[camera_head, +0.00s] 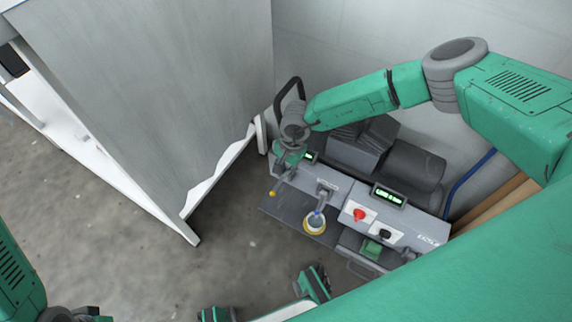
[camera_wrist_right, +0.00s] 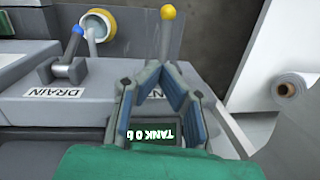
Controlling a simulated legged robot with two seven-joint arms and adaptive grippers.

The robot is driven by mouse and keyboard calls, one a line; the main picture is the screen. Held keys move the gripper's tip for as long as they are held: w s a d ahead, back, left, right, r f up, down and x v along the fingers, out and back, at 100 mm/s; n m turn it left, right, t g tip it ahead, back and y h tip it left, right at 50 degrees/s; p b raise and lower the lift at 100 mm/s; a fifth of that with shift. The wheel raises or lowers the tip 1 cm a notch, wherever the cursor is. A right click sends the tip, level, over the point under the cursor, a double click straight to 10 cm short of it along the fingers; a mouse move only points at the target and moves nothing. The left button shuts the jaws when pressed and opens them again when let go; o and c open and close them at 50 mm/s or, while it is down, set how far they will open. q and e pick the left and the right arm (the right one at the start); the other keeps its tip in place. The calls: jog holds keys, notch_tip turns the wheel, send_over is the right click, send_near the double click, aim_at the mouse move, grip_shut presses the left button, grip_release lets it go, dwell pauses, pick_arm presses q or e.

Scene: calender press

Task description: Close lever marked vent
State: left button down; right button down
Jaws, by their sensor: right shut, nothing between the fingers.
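A lever with a yellow ball knob (camera_head: 272,193) stands at the left end of the grey machine panel. In the wrist view its yellow knob (camera_wrist_right: 168,12) and thin shaft rise just beyond my fingertips. My right gripper (camera_wrist_right: 158,72) is shut and empty, its fingertips close together near the lever's base; I cannot tell if they touch it. In the head view the right gripper (camera_head: 281,168) is beside this lever. No vent marking is readable; my fingers may cover it.
A blue-knobbed lever (camera_wrist_right: 75,42) stands to the left, by a DRAIN label (camera_wrist_right: 54,93). A tank display (camera_wrist_right: 151,133) lies below my fingers. A red button (camera_head: 359,214) is farther right on the panel. A grey partition (camera_head: 150,90) stands left; open floor lies between.

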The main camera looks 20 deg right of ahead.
aim_at(276, 189)
jog(key=f, duration=0.1)
jog(key=a+f+b, duration=0.1)
jog(key=f, duration=0.1)
jog(key=s+a+f, duration=0.1)
jog(key=f, duration=0.1)
jog(key=shift+a+b, duration=0.25)
jog(key=shift+b, duration=0.15)
jog(key=shift+s+a+f, duration=0.15)
jog(key=shift+a+f, duration=0.15)
jog(key=shift+a, duration=0.1)
